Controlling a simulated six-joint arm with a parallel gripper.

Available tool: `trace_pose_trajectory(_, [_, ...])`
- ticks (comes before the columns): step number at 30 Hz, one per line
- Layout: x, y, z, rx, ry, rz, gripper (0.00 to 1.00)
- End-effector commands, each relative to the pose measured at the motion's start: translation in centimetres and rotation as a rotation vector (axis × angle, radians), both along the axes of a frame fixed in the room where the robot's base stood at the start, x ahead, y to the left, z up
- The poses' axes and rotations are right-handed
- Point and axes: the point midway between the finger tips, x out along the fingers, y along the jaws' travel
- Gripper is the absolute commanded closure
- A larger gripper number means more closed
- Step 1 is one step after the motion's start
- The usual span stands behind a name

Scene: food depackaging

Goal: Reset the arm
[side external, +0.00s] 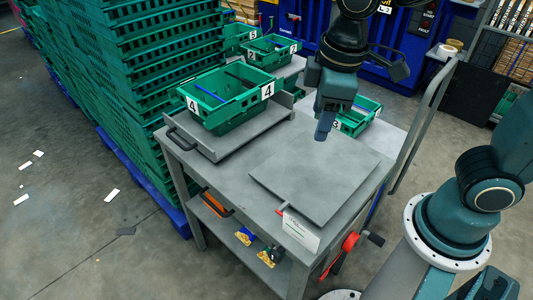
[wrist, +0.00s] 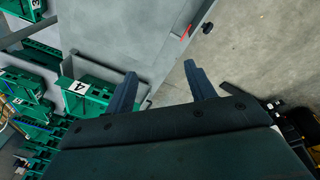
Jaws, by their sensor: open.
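My gripper (side external: 325,124) hangs above the back right part of the grey cart, pointing down. In the wrist view its two fingers stand apart with nothing between them, so my gripper (wrist: 160,90) is open and empty. Past the fingers the wrist view shows the cart top's edge and the concrete floor. The raised grey plate (side external: 315,182) on the cart is bare and lies in front of and below my gripper.
A green crate marked 4 (side external: 232,112) stands on the cart's left tray. A crate marked 3 (side external: 352,126) is close behind my gripper. Tall stacked green crates (side external: 150,70) rise at left. A grey handrail (side external: 421,125) runs along the cart's right side.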

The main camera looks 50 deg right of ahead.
Motion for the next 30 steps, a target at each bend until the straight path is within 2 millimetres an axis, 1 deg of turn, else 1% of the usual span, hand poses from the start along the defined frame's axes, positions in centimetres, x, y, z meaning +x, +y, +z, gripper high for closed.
trace_pose_trajectory(1, [-0.4,-1.0,0.6,0.018,-0.023,-0.043,0.45])
trace_pose_trajectory(6, [-2.1,-3.7,2.1,0.076,-0.089,-0.184,0.45])
trace_pose_trajectory(15, [-5.7,-7.5,3.8,0.168,-0.211,-0.424,0.45])
trace_pose_trajectory(22, [-8.2,-9.3,4.2,0.223,-0.294,-0.575,0.45])
trace_pose_trajectory(25, [-8.9,-9.6,4.2,0.237,-0.315,-0.614,0.45])
trace_pose_trajectory(30, [-9.3,-9.8,4.1,0.247,-0.329,-0.641,0.45])
